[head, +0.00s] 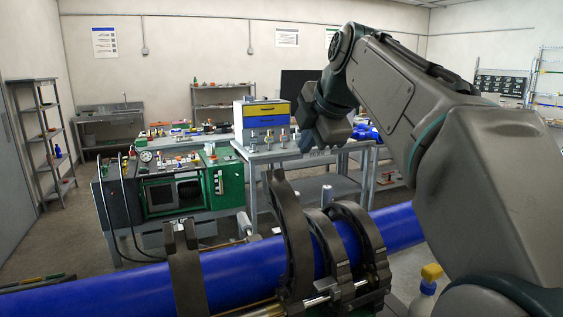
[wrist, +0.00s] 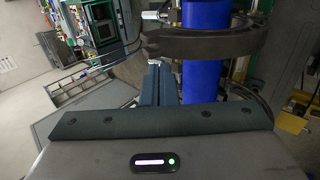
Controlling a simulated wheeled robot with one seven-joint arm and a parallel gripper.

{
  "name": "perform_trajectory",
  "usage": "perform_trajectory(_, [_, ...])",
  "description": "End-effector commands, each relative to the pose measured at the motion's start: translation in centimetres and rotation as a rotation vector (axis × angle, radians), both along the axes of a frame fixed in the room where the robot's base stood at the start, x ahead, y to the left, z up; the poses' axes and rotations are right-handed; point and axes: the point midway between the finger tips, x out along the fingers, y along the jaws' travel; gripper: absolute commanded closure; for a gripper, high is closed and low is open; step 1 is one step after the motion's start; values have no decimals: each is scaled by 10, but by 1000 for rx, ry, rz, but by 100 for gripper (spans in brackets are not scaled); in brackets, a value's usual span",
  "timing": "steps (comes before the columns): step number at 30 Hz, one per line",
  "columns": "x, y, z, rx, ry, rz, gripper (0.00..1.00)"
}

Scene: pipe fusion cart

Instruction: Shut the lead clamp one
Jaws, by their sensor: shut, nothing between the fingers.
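A blue pipe (head: 245,267) runs across the foreground through several dark clamps. A tall dark clamp half (head: 290,225) stands swung up above the pipe, its end free in the air. Two dark curved clamps (head: 328,250) (head: 368,240) stand around the pipe to its right, and a forked bracket (head: 186,275) sits to the left. I cannot tell which is lead clamp one. My gripper (head: 308,146) is shut and empty, above and beyond the clamps. In the wrist view, its closed fingers (wrist: 161,84) are beside the pipe (wrist: 203,75), near a dark clamp band (wrist: 215,43).
A green and black machine (head: 180,187) stands behind the pipe at left. A workbench (head: 270,155) with a yellow and blue drawer box (head: 263,120) stands behind. A yellow-capped bottle (head: 428,285) is at right.

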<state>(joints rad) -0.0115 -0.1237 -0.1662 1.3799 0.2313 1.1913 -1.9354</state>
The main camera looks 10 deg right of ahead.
Motion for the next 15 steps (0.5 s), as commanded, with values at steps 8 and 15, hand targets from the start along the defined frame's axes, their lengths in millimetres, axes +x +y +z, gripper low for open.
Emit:
perform_trajectory(8, [40, 8, -45, 1, 5, -1, 100])
perform_trajectory(15, [73, 16, -65, 0, 3, 1, 100])
